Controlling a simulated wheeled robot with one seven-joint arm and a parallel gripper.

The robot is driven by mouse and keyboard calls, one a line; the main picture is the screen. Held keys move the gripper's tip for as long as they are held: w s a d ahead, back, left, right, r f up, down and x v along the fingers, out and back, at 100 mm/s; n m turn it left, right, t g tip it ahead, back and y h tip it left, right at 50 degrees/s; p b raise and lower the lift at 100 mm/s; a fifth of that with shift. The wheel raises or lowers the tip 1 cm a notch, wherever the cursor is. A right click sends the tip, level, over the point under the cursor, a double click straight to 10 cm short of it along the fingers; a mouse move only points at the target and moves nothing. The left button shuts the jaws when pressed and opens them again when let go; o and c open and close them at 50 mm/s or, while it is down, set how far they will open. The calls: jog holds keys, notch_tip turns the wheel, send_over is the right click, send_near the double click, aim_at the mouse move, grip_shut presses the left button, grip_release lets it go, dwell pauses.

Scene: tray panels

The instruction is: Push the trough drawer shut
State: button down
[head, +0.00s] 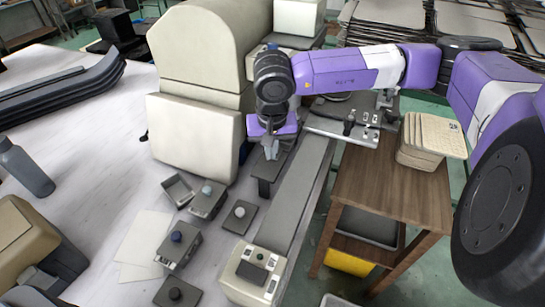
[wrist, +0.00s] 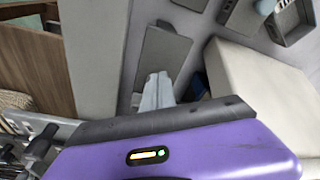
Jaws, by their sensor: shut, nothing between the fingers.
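A small grey open-topped tray (head: 178,190) stands on the pale table beside a grey box with a light blue knob (head: 207,198). It looks like the trough drawer, but I cannot be sure. It also shows in the wrist view (wrist: 292,22), at the upper right. My gripper (head: 271,152) is shut and empty, to the right of the tray and apart from it. Its fingers (wrist: 157,90) point down over a flat dark grey piece (wrist: 163,56); I cannot tell whether they touch it. Part of this piece is hidden behind the gripper in the head view.
A large beige machine (head: 194,135) stands behind the tray. A long grey rail (head: 296,200) runs along the right. Flat plates with knobs (head: 240,216) lie in front. A wooden side table (head: 385,190) stands at right. The table's left middle is clear.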

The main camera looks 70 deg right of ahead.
jog(key=shift+d, duration=0.4)
jog(key=shift+a, duration=0.15)
jog(key=shift+a+b, duration=0.35)
jog(key=shift+b, duration=0.2)
jog(key=shift+a+r, duration=0.1)
notch_tip(320, 180, up, 7)
jog(key=p, duration=0.2)
dwell(0.5)
